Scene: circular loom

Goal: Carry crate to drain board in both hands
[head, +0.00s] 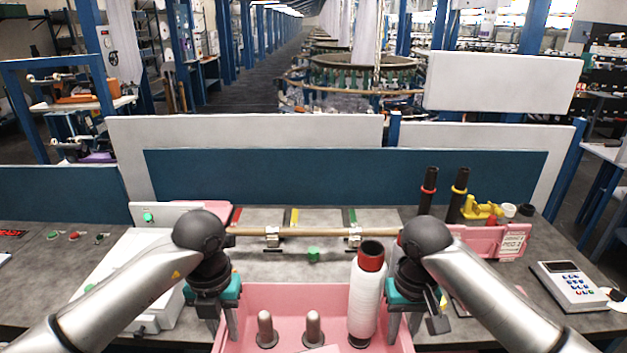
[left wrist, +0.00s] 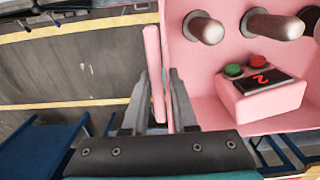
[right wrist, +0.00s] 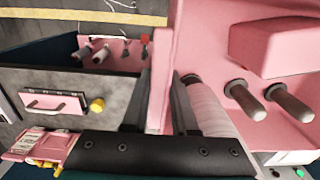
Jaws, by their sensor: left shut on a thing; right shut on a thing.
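The pink crate (head: 290,296) is at the bottom middle of the head view, its near part cut off. My left gripper (head: 226,322) is shut on its left wall, which shows edge-on between the fingers in the left wrist view (left wrist: 156,72). My right gripper (head: 401,324) is shut on its right wall, also seen in the right wrist view (right wrist: 160,60). Inside the crate stand a white yarn bobbin (head: 364,300) with a red and dark top and grey pegs (head: 313,328). I cannot tell which surface is the drain board.
A grey worktop (head: 300,268) lies beyond, with a wooden rod (head: 315,232) across clamps. A white box (head: 135,270) is at left. At right are a pink bin (head: 480,241), dark spindles (head: 428,190) and a keypad device (head: 571,285). A blue panel (head: 330,173) closes the back.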

